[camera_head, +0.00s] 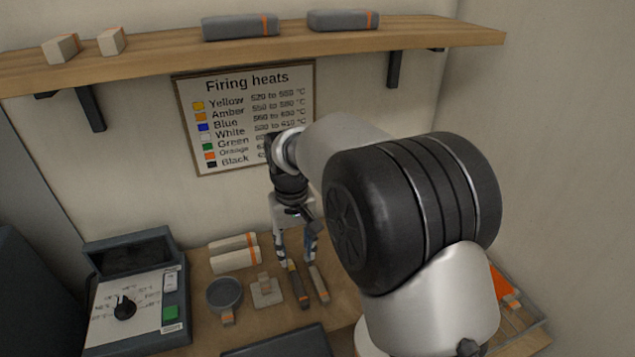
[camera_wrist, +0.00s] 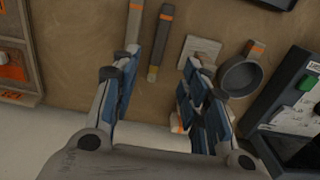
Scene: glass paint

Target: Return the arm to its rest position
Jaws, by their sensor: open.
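My gripper (camera_head: 296,252) hangs from my arm above the wooden worktop (camera_head: 340,290), pointing down. Its fingers are spread and nothing shows between them. In the wrist view my gripper (camera_wrist: 150,90) is also open, with blue pads on both fingers. Two grey tools with orange bands lie close to the fingertips: one brush-like tool with a yellowish tip (camera_head: 299,287) and one flat tool (camera_head: 319,284). The brush-like tool (camera_wrist: 161,40) also shows in the wrist view. My arm hides part of the worktop's right side.
A control box with a dial and green button (camera_head: 140,295) stands at left. A tray with orange sheets (camera_head: 543,325) is at right. A shelf (camera_head: 250,54) crosses above the chart (camera_head: 215,160).

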